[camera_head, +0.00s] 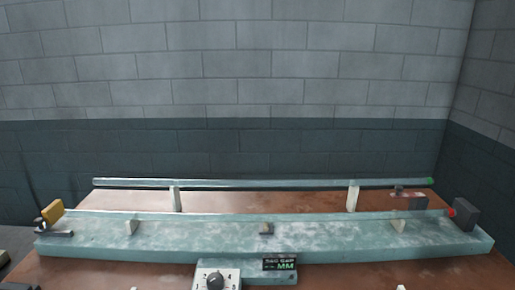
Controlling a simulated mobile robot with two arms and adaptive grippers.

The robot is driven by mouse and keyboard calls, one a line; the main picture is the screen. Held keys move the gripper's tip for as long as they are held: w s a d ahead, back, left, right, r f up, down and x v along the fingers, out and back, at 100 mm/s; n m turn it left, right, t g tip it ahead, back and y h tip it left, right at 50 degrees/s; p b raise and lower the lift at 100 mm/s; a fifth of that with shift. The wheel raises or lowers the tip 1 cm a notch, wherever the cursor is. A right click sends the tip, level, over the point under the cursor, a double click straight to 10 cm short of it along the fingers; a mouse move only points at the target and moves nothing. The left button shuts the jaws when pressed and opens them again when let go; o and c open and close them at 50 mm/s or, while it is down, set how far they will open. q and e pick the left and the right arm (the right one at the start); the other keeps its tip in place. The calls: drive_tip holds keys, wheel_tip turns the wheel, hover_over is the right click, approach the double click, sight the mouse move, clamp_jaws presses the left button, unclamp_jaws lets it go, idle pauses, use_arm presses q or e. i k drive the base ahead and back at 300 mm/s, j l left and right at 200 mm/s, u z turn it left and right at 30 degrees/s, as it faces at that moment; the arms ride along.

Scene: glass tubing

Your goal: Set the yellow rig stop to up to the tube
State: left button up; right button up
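The yellow rig stop (53,211) stands at the left end of the pale blue-green rig (330,236). A small dark clamp or knob piece (53,232) sits at its foot. A clear glass tube (260,216) lies along the rig on small pale rests, its red-marked end (451,212) at the right by a dark grey block (466,214). The tube's left end is close to the yellow stop; I cannot tell whether they touch. Neither of my grippers is in view.
Behind the rig, another glass tube (260,183) with a green end rests on two white posts (352,196). A small tool (408,194) lies at the back right. A dial box (217,279) and a display reading MM (280,264) are at the front.

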sight(53, 212)
drive_tip(key=u, duration=1.4)
drive_tip(key=i+j, duration=0.1)
drive_tip(key=j, duration=0.3)
drive_tip(key=i+j+u, duration=0.1)
drive_tip(key=j, duration=0.25)
drive_tip(key=i+j, duration=0.15)
drive_tip(key=j, duration=0.25)
drive_tip(key=i+j+u, duration=0.1)
drive_tip(key=j, duration=0.25)
